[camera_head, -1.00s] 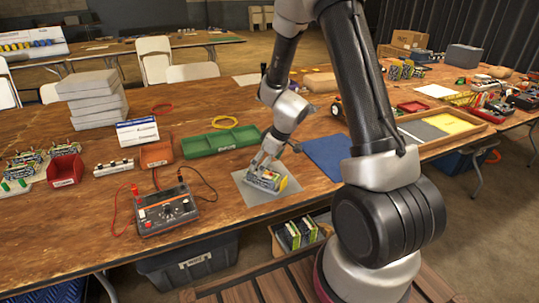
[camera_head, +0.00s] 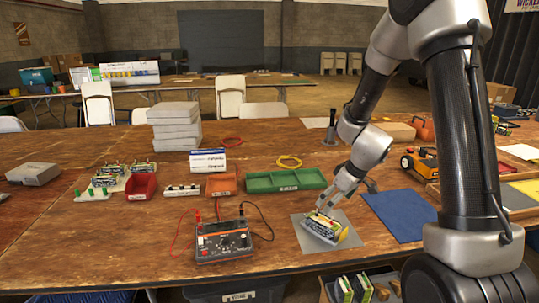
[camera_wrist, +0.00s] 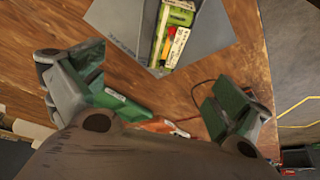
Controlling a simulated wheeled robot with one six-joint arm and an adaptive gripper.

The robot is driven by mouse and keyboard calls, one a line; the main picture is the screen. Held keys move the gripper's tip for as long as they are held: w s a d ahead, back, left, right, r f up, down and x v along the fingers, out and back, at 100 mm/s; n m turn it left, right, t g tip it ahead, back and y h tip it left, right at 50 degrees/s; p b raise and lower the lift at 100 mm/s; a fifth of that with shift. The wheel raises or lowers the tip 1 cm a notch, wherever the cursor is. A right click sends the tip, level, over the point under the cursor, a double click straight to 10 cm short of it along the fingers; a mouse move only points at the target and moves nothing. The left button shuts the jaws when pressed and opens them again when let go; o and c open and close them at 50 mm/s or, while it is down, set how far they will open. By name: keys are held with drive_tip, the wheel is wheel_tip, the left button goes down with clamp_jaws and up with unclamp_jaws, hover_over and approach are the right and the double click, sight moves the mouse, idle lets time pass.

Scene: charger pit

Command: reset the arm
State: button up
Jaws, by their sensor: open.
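My gripper (camera_head: 330,203) is open, just above the small battery pack (camera_head: 322,229). The pack has green, white and yellow parts and lies on a grey mat (camera_head: 344,241) near the front edge of the table. In the wrist view the two fingers of my gripper (camera_wrist: 158,82) are spread wide with nothing held between them. There the pack (camera_wrist: 172,36) lies on the mat beyond the fingertips, partly cut off by the top of the picture.
A multimeter (camera_head: 223,241) with red and black leads is left of the mat. A green tray (camera_head: 286,181) stands behind it, and a blue mat (camera_head: 398,214) lies to its right. Grey stacked slabs (camera_head: 174,127) stand farther back. A crate with packs (camera_head: 357,287) is below the table edge.

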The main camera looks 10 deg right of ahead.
drive_tip(key=shift+s+a+m, duration=0.15)
drive_tip(key=shift+s+m, duration=0.1)
drive_tip(key=shift+m, duration=0.25)
drive_tip(key=s+d+r+m+h, duration=0.1)
drive_tip(key=s+d+r+m, duration=0.2)
drive_tip(key=s+r, duration=0.9)
drive_tip(key=s+d+r+m+h, duration=0.1)
drive_tip(key=s+d+r+m, duration=0.1)
drive_tip(key=s+r, duration=0.9)
drive_tip(key=s, duration=0.2)
drive_tip(key=shift+s+d+r+m+t+h, duration=0.3)
drive_tip(key=shift+s+d+r+m, duration=0.1)
